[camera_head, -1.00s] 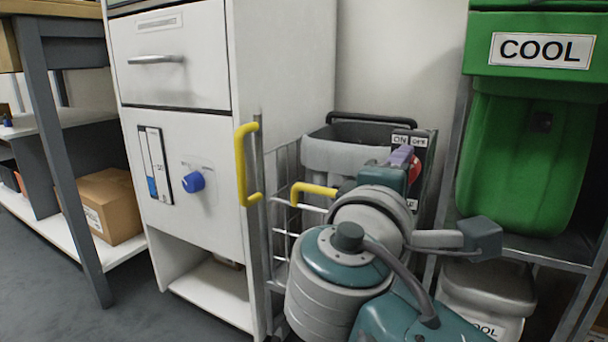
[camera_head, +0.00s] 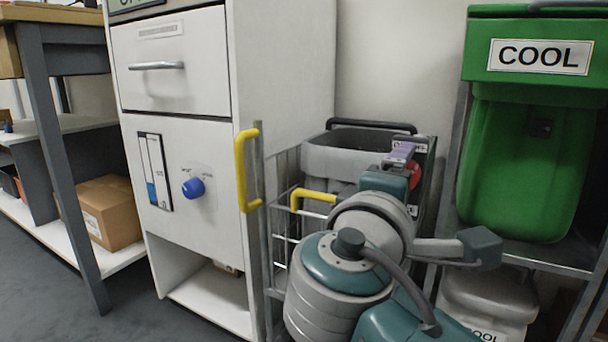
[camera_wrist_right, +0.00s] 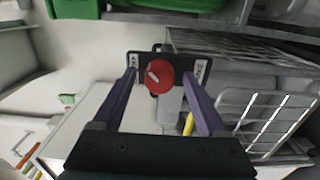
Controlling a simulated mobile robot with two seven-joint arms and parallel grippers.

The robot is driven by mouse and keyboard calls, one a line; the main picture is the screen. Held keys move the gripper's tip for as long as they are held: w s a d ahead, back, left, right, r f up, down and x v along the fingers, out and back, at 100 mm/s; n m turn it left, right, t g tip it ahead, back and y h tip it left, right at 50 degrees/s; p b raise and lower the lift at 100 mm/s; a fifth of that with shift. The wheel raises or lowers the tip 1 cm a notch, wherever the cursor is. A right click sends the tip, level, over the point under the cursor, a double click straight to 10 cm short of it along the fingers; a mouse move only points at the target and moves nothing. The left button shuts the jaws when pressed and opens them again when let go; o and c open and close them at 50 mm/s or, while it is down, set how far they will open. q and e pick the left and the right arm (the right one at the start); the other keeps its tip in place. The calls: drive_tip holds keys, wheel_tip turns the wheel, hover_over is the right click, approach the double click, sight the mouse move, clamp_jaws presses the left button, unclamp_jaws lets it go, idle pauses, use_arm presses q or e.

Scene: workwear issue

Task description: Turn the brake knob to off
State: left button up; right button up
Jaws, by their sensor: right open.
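The brake knob is a red round knob (camera_head: 413,174) on a dark plate at the cart's upper right, mostly hidden behind my gripper in the head view. In the right wrist view the red knob (camera_wrist_right: 160,77) faces me with a short pale slanted mark. White labels sit on either side of it, too small to read there. My right gripper (camera_head: 402,152) has purple fingers and is at the plate. In the wrist view the open fingers (camera_wrist_right: 159,75) stand on either side of the knob; contact cannot be told. My left gripper is not in view.
The wire cart (camera_head: 290,215) with yellow handles holds a grey bin (camera_head: 335,155). A white cabinet (camera_head: 280,70) with a blue knob (camera_head: 193,187) stands left. A green bin labelled COOL (camera_head: 525,150) stands right on a metal rack. My right arm fills the front middle.

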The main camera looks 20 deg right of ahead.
drive_tip(key=p+v, duration=0.3)
drive_tip(key=v, duration=0.7)
drive_tip(key=shift+d+r, duration=0.1)
